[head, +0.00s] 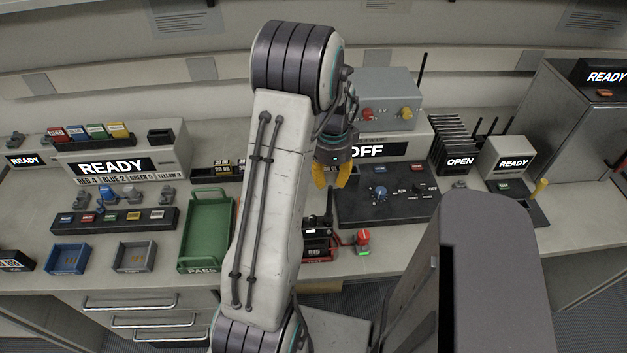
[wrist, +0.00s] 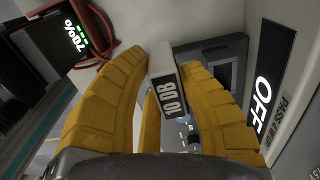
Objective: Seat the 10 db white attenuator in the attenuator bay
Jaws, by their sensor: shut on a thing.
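My gripper (head: 331,184) is above the worktop, at the left edge of a dark control panel, with its yellow fingers pointing down. In the wrist view my gripper (wrist: 166,60) is shut on the 10 dB white attenuator (wrist: 162,67), a white block with a dark "10 DB" label. The fingers hide its sides, and I cannot make it out in the head view. A dark frame with a grey recess (wrist: 224,70) shows just right of the attenuator in the wrist view. I cannot tell whether it is the attenuator bay, or whether the attenuator touches it.
The dark panel (head: 400,207) carries knobs and stands before a box reading "OFF" (head: 367,151). A black radio in a red cradle (head: 318,255) and a red knob (head: 362,238) stand below my gripper. A green PASS tray (head: 207,225) is left of my arm.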

